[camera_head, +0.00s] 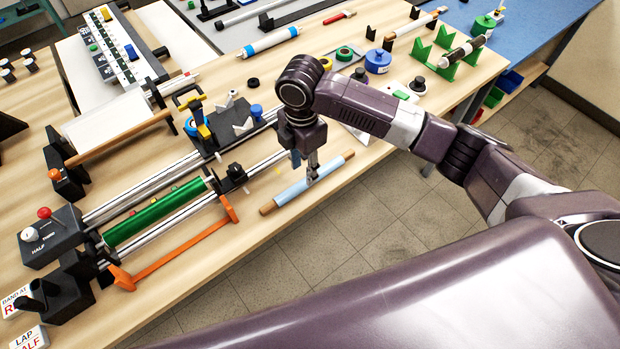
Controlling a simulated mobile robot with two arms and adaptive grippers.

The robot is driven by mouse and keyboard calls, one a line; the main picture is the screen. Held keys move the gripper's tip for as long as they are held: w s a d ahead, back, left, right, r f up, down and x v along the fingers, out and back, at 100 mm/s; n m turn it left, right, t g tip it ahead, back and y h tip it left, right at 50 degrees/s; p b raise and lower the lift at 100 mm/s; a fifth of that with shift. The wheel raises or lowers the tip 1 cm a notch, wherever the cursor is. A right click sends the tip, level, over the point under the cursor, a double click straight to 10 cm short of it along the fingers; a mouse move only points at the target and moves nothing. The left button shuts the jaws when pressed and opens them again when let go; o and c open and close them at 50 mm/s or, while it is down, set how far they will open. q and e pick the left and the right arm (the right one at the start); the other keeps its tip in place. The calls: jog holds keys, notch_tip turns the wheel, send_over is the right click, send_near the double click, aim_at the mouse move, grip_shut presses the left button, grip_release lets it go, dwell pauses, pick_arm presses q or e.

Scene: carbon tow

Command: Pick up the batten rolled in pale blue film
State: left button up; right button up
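The batten rolled in pale blue film (294,191) lies slanted near the front edge of the wooden table, with bare wood ends showing at both sides. My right gripper (312,177) points down over the middle of the batten, its fingertips at the film. The fingers look close together, and I cannot tell whether they grip the batten or only stand at it. The fingers hide a small part of the film. My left gripper is not in view.
Left of the batten is a rig with metal rails, a green roller (155,215) and an orange bar (185,248). A pale roll with blue ends (268,42) lies at the back. Green V-stands (440,68) hold a dark roll. The floor (350,235) lies beyond the front edge.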

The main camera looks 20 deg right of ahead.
aim_at(303, 183)
jog(key=f, duration=0.2)
jog(key=f+p, duration=0.1)
jog(key=f, duration=0.1)
jog(key=f+p, duration=0.1)
jog(key=f, duration=0.1)
jog(key=shift+w+f, duration=0.25)
grip_shut()
